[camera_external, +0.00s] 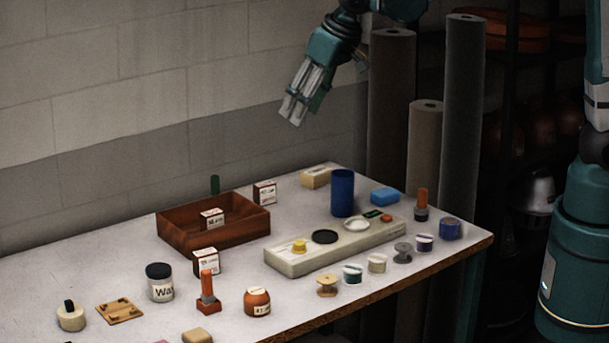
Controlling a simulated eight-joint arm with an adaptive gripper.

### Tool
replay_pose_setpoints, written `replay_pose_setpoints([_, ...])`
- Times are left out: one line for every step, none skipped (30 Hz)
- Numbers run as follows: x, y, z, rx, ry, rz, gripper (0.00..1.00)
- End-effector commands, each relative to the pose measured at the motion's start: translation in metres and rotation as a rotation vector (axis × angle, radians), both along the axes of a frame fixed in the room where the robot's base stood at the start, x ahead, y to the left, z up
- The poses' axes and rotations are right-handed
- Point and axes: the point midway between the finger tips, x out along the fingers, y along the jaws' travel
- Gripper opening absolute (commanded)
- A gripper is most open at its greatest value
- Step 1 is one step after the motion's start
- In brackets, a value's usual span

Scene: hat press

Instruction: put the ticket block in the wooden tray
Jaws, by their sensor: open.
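The wooden tray (180,236) is a reddish-brown open box at the back left of the table. A small white block with dark print (212,217) shows inside it. Two similar white blocks with red-brown sides stand outside, one behind the tray's right corner (265,192) and one in front of the tray (206,262). A cream block with a label (317,176) lies at the back edge. The print is too small to tell which is the ticket block. My gripper (292,118) is open, empty and high above the table's back, apart from everything.
A long pale holder (300,264) lies right of the tray, with a tall blue cylinder (342,193) behind it. Several spools and pots line the front edge. A Wax jar (160,283) and orange-handled stamp (208,292) stand front left. The far left tabletop is clear.

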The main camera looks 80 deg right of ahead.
Motion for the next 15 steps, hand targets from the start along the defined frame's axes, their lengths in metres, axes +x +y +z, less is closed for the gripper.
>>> replay_pose_setpoints([-0.012, -0.001, 0.005, 0.000, -0.003, 0.012, 0.48])
replay_pose_setpoints([-0.018, -0.001, 0.007, -0.001, -0.005, 0.020, 0.48])
replay_pose_setpoints([-0.026, -0.001, 0.010, -0.001, -0.009, 0.031, 0.48])
replay_pose_setpoints([-0.032, -0.001, 0.013, -0.001, -0.011, 0.040, 0.48])
replay_pose_setpoints([-0.038, -0.001, 0.015, -0.001, -0.014, 0.047, 0.48])
replay_pose_setpoints([-0.045, -0.002, 0.018, -0.003, -0.017, 0.058, 0.48])
replay_pose_setpoints([-0.051, -0.002, 0.020, -0.003, -0.019, 0.067, 0.48])
replay_pose_setpoints([-0.057, -0.002, 0.022, -0.004, -0.020, 0.074, 0.48])
replay_pose_setpoints([-0.065, -0.002, 0.024, -0.005, -0.024, 0.084, 0.48])
replay_pose_setpoints([-0.071, -0.002, 0.025, -0.006, -0.027, 0.093, 0.48])
replay_pose_setpoints([-0.077, -0.002, 0.027, -0.006, -0.029, 0.100, 0.48])
replay_pose_setpoints([-0.085, -0.002, 0.029, -0.007, -0.033, 0.112, 0.48])
replay_pose_setpoints([-0.091, -0.002, 0.030, -0.007, -0.036, 0.120, 0.48])
replay_pose_setpoints([-0.097, -0.002, 0.032, -0.009, -0.038, 0.127, 0.48])
replay_pose_setpoints([-0.105, -0.002, 0.033, -0.009, -0.042, 0.137, 0.48])
